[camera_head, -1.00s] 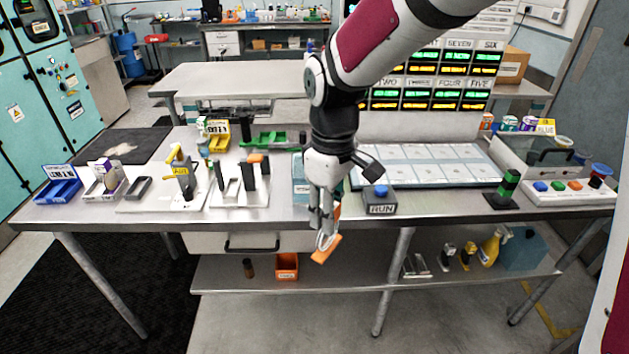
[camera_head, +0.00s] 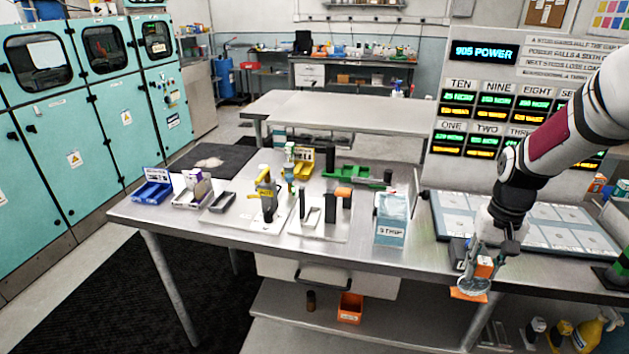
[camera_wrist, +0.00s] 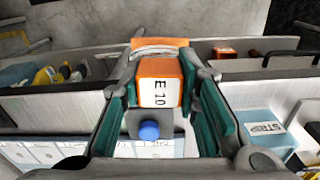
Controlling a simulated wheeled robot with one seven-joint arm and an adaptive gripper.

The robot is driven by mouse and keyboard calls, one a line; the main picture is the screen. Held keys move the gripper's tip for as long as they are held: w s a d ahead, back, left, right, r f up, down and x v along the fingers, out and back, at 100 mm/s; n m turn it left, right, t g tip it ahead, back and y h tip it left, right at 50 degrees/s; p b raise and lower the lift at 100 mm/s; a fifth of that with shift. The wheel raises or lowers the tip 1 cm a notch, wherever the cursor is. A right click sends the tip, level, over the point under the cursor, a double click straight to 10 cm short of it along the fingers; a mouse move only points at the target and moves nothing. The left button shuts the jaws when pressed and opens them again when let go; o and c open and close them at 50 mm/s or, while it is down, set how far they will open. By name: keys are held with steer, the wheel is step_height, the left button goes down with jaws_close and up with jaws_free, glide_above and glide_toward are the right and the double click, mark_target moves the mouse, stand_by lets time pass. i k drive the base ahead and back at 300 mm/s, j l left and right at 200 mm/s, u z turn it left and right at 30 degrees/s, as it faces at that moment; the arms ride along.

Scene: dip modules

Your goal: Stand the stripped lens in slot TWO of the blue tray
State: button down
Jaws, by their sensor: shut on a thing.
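My gripper (camera_head: 478,272) is shut on an orange and white piece (camera_wrist: 160,84) labelled E 10, held in front of the bench's front edge. In the wrist view the piece sits between the green finger pads, with a pale curved rim at its far end. In the head view the held piece shows orange parts and a clear round rim; I cannot tell for sure which part is the lens. The blue tray (camera_head: 152,191) stands at the bench's far left, away from my gripper. Its slot labels are too small to read.
The STRIP tank (camera_head: 391,232) stands left of my gripper. The blue-buttoned box (camera_wrist: 137,121) is close to it.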

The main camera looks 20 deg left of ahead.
mark_target(150, 185)
steer(key=j+z, duration=0.25)
steer(key=j, duration=1.95)
